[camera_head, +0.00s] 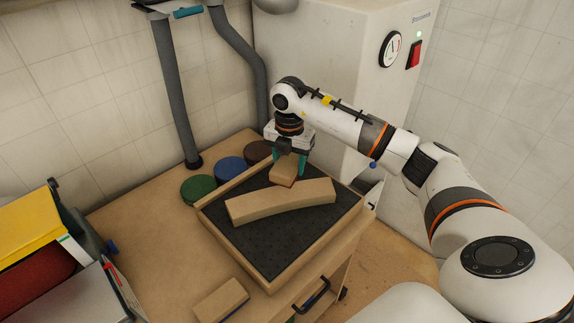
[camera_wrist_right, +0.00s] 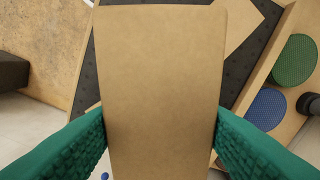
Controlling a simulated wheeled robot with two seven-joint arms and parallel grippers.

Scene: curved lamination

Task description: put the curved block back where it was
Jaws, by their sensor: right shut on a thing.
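My right gripper (camera_head: 290,159), with green fingers, points down over the far part of the black-floored tray. It is shut on a tan block (camera_head: 284,171), which fills the middle of the right wrist view (camera_wrist_right: 162,90) between the two fingers (camera_wrist_right: 160,140). The fingers hide part of its sides, and I cannot tell whether it is curved or touches the tray floor. A long, gently curved tan block (camera_head: 281,202) lies across the tray just in front of it. My left gripper is not in view.
The wooden-rimmed tray (camera_head: 278,277) sits on a wooden bench (camera_head: 150,230). Another tan block (camera_head: 221,299) lies on the bench in front. Green (camera_head: 198,189), blue (camera_head: 230,169) and brown (camera_head: 258,152) discs stand behind the tray. Coloured boxes (camera_head: 35,235) are at left.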

